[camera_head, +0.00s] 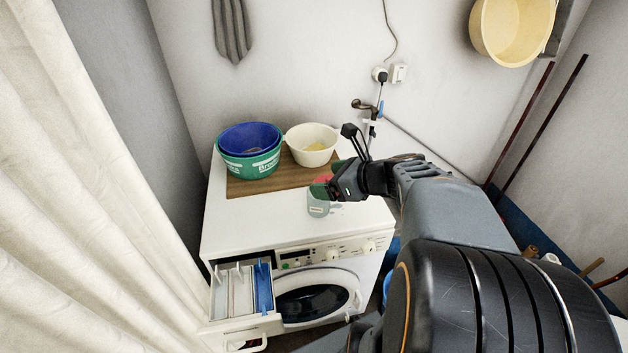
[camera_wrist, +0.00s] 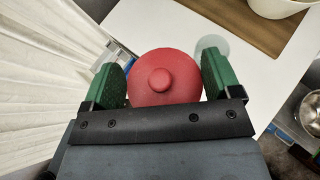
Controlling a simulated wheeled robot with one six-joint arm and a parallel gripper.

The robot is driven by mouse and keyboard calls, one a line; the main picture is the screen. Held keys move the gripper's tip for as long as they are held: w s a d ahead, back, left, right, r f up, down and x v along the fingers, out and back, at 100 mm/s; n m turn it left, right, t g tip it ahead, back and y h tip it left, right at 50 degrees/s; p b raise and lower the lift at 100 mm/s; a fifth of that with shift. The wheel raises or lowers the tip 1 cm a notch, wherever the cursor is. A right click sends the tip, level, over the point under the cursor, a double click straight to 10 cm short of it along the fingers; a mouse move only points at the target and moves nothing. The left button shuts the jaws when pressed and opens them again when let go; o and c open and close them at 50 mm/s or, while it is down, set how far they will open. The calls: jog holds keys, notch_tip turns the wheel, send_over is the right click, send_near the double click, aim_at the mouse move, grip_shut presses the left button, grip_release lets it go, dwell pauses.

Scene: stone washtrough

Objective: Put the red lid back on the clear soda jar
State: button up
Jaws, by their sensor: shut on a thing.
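The red lid (camera_wrist: 165,84), round with a knob on top, is held between the two green finger pads of my gripper (camera_wrist: 162,68). In the head view the lid (camera_head: 320,187) shows at the fingertips of my gripper (camera_head: 326,181), by the jar's top. The clear soda jar (camera_head: 318,208), with a pale label, stands on the white washing machine top. In the wrist view the jar (camera_wrist: 212,44) shows as a pale round shape beyond the lid and to its right, partly hidden by the right finger. The head view does not show clearly whether lid and jar touch.
Blue and green nested basins (camera_head: 249,165) and a cream bowl (camera_head: 313,158) stand on a brown board (camera_head: 250,188) behind the jar. The tap (camera_head: 365,106) is on the wall behind. The detergent drawer (camera_head: 240,325) is pulled out at front left. The machine top (camera_head: 245,228) left of the jar is clear.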

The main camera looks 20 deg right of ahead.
jog(key=w+d+f, duration=0.3)
jog(key=w+f, duration=0.9)
jog(key=shift+w+f, duration=0.35)
jog(key=shift+w, duration=0.05)
jog(key=shift+d+f, duration=0.1)
jog(key=shift+f, duration=0.05)
jog(key=shift+f+b, duration=0.5)
jog(key=shift+b, duration=0.15)
jog(key=o, duration=0.7)
jog(key=shift+o, duration=0.2)
jog(key=shift+r, duration=0.1)
